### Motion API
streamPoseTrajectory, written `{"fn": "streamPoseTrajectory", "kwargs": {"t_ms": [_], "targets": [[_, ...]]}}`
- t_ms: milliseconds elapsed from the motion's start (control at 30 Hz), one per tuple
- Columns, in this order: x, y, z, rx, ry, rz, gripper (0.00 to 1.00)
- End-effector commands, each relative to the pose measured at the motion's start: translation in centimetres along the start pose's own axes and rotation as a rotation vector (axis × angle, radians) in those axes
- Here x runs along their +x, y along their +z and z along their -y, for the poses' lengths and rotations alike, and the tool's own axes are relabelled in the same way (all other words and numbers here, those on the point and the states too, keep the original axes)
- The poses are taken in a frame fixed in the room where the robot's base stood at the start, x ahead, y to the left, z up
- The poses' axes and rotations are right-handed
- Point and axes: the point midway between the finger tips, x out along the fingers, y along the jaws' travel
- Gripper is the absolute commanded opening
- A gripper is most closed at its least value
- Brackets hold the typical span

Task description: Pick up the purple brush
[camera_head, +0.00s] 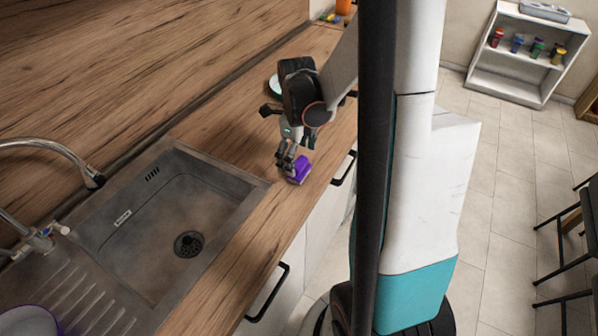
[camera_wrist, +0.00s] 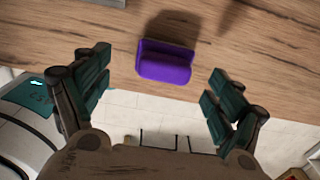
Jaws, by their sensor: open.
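The purple brush (camera_head: 299,169) lies on the wooden counter, close to its front edge, to the right of the sink. In the wrist view the purple brush (camera_wrist: 164,63) is a short rounded purple block at the counter's edge, between and beyond my fingers. My gripper (camera_head: 287,160) is over the counter right at the brush in the head view, partly overlapping it. In the wrist view my gripper (camera_wrist: 155,88) is open, one finger on each side, with nothing between the pads. I cannot tell whether a finger touches the brush.
The sink (camera_head: 165,225) with its tap (camera_head: 60,145) is on the left. A pale round dish (camera_head: 273,85) stands behind my arm on the counter. Cabinet handles (camera_head: 268,293) stick out below the counter edge. A white shelf (camera_head: 525,50) and dark chairs are across the floor.

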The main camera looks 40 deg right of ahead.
Motion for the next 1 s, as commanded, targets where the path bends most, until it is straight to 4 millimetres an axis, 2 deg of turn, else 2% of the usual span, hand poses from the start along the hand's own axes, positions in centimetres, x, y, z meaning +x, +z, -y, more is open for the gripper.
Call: {"fn": "streamPoseTrajectory", "kwargs": {"t_ms": [233, 500, 767, 1000], "targets": [[1.5, -0.1, 0.3, 0.0, 0.0, 0.0, 0.87], [5.2, -0.3, 0.7, 0.0, 0.0, 0.0, 0.87], [5.5, -0.3, 0.7, -0.001, 0.0, 0.0, 0.87], [5.5, -0.3, 0.7, -0.001, 0.0, 0.0, 0.38]]}}
